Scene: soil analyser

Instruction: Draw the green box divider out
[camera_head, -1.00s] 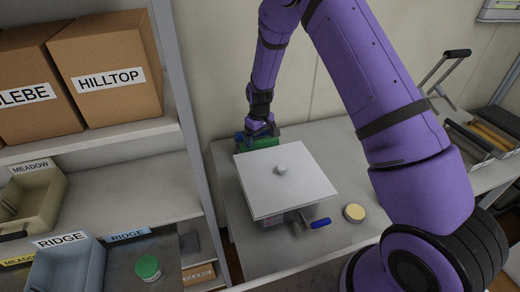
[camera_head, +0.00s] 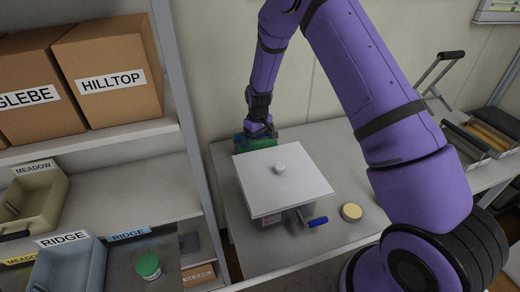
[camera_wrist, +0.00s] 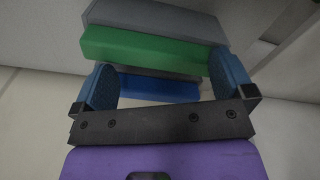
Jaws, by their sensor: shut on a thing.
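The green box divider (camera_wrist: 140,47) is a long green bar between the tips of my gripper's blue fingers in the wrist view. My gripper (camera_wrist: 161,66) is shut on it. A grey strip (camera_wrist: 150,20) lies beyond the divider, and a blue bar (camera_wrist: 160,89) shows on its near side. In the head view my gripper (camera_head: 259,136) reaches down behind a white square panel with a knob (camera_head: 285,188). Green (camera_head: 262,144) shows just below my gripper there. The panel hides whatever lies lower, so I cannot tell how deep the divider sits.
The panel tops a unit on the grey bench (camera_head: 238,240), with a blue handle (camera_head: 318,222) in front. A round yellow-topped tin (camera_head: 351,212) stands to its right. Shelves with labelled boxes (camera_head: 112,82) stand left. A rack with a raised handle (camera_head: 450,56) is at right.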

